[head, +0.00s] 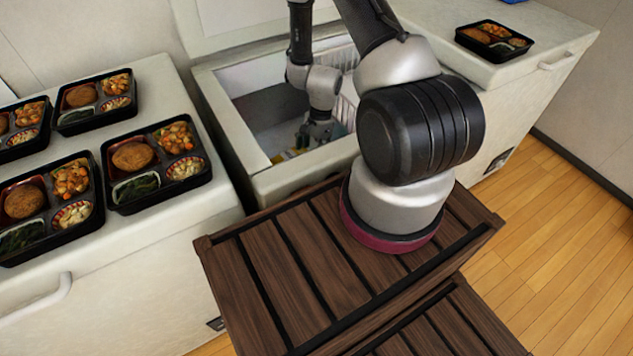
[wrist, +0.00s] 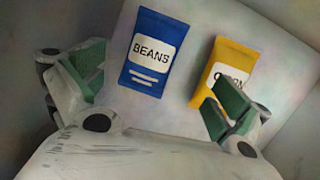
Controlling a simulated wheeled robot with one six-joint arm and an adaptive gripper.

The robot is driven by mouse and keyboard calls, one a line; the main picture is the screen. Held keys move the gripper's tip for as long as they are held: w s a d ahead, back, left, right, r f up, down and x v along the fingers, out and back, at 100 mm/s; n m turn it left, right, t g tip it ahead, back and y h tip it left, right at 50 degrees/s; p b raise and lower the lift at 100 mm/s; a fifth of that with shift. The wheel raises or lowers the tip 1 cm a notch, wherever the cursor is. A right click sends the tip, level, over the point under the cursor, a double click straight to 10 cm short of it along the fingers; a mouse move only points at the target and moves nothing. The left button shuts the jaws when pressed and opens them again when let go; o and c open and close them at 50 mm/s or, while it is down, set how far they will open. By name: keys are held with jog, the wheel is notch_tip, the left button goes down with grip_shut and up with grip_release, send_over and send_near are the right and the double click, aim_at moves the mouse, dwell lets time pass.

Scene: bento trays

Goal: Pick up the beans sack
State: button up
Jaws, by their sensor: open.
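The beans sack (wrist: 150,52) is a blue packet with a white label reading BEANS. It lies on the pale floor inside the open chest freezer (head: 225,130). My gripper (wrist: 158,100) is open, with green-padded fingers to either side in the wrist view. The beans sack shows between the fingers, nearer the left one, and nothing is held. In the head view my gripper (head: 317,130) is down inside the freezer, and the sack there is mostly hidden by it.
A yellow sack (wrist: 228,62), its label partly hidden by the right finger, lies right of the beans sack. Freezer walls surround my gripper. Bento trays (head: 158,205) stand on the left freezer, and another tray (head: 493,39) stands on the right one.

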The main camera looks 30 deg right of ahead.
jog(key=shift+m, duration=0.3)
jog(key=x, duration=0.3)
jog(key=d+x, duration=0.1)
jog(key=x, duration=0.3)
jog(key=s+x, duration=0.1)
jog(key=x, duration=0.2)
jog(key=shift+d+f, duration=0.1)
jog(key=shift+f, duration=0.2)
jog(key=shift+c, duration=0.2)
jog(key=c, duration=1.3)
jog(key=shift+r, duration=0.1)
